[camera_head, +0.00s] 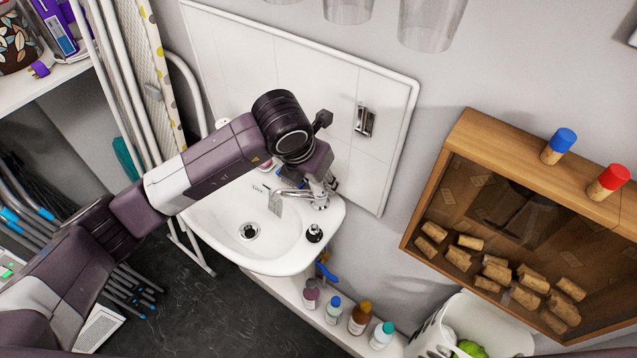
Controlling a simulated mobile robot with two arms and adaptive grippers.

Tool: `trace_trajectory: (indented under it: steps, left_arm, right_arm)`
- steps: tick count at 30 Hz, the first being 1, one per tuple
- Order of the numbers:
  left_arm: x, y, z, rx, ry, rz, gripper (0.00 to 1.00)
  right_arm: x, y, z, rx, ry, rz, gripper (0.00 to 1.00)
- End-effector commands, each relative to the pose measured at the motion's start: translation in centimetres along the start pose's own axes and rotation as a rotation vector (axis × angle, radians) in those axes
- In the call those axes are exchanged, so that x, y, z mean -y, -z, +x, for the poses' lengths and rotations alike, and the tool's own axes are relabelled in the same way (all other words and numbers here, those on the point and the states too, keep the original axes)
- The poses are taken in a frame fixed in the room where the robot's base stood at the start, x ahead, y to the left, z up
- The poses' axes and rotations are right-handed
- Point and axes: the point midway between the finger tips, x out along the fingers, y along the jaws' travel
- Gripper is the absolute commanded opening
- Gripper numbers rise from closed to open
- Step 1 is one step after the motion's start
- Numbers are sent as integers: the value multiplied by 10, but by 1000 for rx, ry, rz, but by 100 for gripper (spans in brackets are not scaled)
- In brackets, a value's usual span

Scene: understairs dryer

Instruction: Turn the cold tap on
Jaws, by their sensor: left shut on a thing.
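A chrome tap (319,201) stands on the back right rim of the white sink (225,233), with its spout pointing left over the basin. My left arm reaches in from the left above the sink. My left gripper (328,183) points down at the top of the tap and is shut on its handle. The wrist hides most of the handle and the gripper's fingers. No hot or cold marking can be made out, and I cannot tell whether water runs. My right gripper is not in view.
A black plug (314,233) sits on the sink's rim. White tiles (310,75) with a metal fixture (365,121) are behind. Several bottles (359,318) stand below the sink. A wooden box of corks (520,240) hangs at right. Folded racks (120,85) lean at left.

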Motion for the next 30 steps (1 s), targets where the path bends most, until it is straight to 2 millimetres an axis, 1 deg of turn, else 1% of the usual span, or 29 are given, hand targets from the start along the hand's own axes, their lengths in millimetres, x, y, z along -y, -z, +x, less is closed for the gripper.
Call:
trace_trajectory:
  steps: [1, 7, 24, 25, 29, 30]
  left_arm:
    - [0, -1, 1, 5, -9, -19, 10]
    - [0, -1, 0, 3, -35, -84, 10]
    - [0, -2, -1, 2, -46, -113, 10]
    - [0, -2, -1, 2, -46, -113, 37]
    - [0, -1, -1, 2, -46, -112, 51]
    - [0, -1, -1, 1, -46, -112, 53]
  right_arm:
    - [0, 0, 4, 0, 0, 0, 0]
    - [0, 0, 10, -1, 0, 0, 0]
    - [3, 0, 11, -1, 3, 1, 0]
    - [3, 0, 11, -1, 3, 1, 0]
    - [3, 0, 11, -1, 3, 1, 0]
    - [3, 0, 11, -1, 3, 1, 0]
